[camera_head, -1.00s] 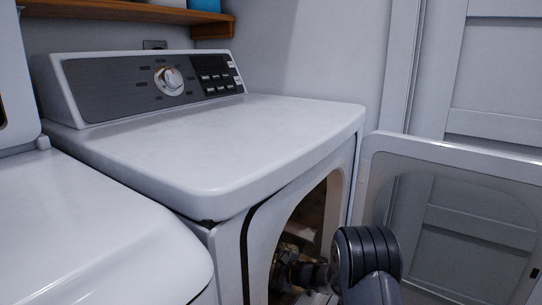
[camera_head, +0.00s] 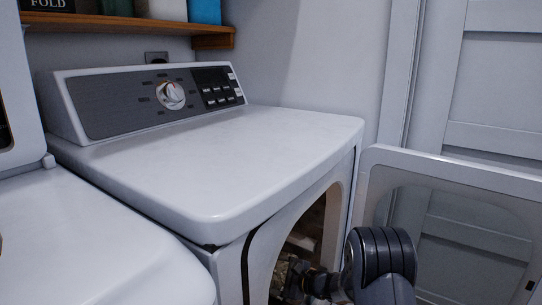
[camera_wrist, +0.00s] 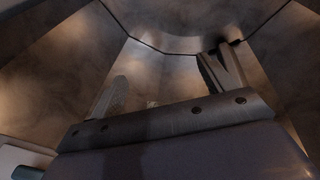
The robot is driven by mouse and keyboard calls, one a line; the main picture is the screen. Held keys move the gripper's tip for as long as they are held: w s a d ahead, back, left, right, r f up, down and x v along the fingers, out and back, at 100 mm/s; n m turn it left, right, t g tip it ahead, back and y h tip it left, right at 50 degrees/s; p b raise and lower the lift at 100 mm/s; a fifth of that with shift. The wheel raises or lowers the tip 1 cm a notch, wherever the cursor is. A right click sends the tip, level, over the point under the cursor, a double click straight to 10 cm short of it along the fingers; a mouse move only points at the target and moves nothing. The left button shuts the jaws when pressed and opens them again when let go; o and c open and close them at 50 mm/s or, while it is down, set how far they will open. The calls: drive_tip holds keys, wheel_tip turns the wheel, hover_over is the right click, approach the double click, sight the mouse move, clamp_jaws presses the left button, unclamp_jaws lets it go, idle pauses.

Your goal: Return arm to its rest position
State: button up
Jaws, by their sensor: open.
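A white dryer (camera_head: 230,150) stands with its front door (camera_head: 450,172) open to the right. My arm reaches into its round opening (camera_head: 310,235) in the head view. My gripper (camera_wrist: 167,85) is inside the drum in the wrist view. Its two fingers are wide apart, with only the drum wall (camera_wrist: 50,75) and bare metal seen beyond them and nothing held. The front end of my arm is partly hidden by the dryer's rim in the head view.
A washer (camera_head: 90,240) stands close on the left. A wooden shelf (camera_head: 130,28) with containers hangs above. The open door lies just right of my arm, leaving little room between it and the dryer's front. A panelled door (camera_head: 490,90) is behind.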

wheel_tip(320, 180, down, 3)
drive_tip(key=w+a+b, duration=0.2)
drive_tip(key=a+b, duration=0.1)
drive_tip(key=r+p+v, duration=0.1)
drive_tip(key=p+v, duration=0.3)
drive_tip(key=v, duration=0.7)
drive_tip(key=f+b+x, duration=0.1)
drive_tip(key=b+x, duration=0.3)
drive_tip(key=x, duration=0.8)
drive_tip(key=f+p+v, duration=0.1)
drive_tip(key=p+v, duration=0.1)
drive_tip(key=v, duration=1.5)
drive_tip(key=d+f+p+v, duration=0.1)
drive_tip(key=f+v, duration=0.1)
drive_tip(key=v, duration=1.5)
drive_tip(key=shift+s+d+f+p, duration=0.2)
drive_tip(key=shift+s+d+p, duration=0.1)
drive_tip(key=shift+s+p, duration=0.1)
drive_tip(key=shift+r, duration=0.1)
